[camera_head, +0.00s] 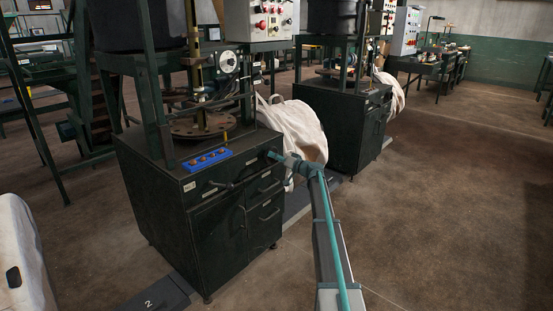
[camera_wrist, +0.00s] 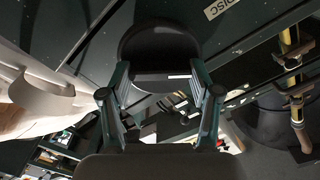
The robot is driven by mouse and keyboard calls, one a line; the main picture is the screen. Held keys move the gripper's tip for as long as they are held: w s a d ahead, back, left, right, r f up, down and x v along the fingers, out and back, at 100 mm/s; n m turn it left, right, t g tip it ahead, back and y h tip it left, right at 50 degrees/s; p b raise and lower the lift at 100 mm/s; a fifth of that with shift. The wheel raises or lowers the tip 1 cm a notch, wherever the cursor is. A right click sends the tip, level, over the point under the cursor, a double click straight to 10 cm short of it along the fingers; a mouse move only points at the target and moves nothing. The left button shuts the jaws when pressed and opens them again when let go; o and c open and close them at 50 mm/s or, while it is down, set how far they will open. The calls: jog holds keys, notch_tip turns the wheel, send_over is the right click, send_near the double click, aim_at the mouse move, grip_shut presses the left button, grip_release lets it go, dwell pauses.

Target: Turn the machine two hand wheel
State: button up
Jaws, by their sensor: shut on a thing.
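Machine two is a dark green cabinet (camera_head: 165,215) with a column and a round plate (camera_head: 200,124) on top. A floor mark "2" (camera_head: 148,303) lies in front of it. My gripper (camera_head: 273,156) is at the cabinet's upper right front corner. In the wrist view, my gripper (camera_wrist: 160,76) has its two fingers on either side of a dark, rounded piece (camera_wrist: 158,42), and is shut on it. It looks like part of the hand wheel. In the head view my gripper mostly hides that spot.
A blue block (camera_head: 207,159) with several small brown pieces lies on the cabinet top. Handles (camera_head: 268,187) stick out from its front. White bags (camera_head: 300,130) stand behind it. A similar machine (camera_head: 345,115) stands behind to the right. The brown floor at right is clear.

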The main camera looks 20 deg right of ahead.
jog(key=shift+m, duration=0.3)
jog(key=m+p, duration=0.2)
jog(key=m, duration=0.7)
jog(key=shift+w+m, duration=0.15)
jog(key=shift+m, duration=0.25)
dwell(0.3)
jog(key=o, duration=1.1)
jog(key=shift+a, duration=0.1)
jog(key=shift+o, duration=0.2)
jog(key=shift+f, duration=0.1)
jog(key=v, duration=1.2)
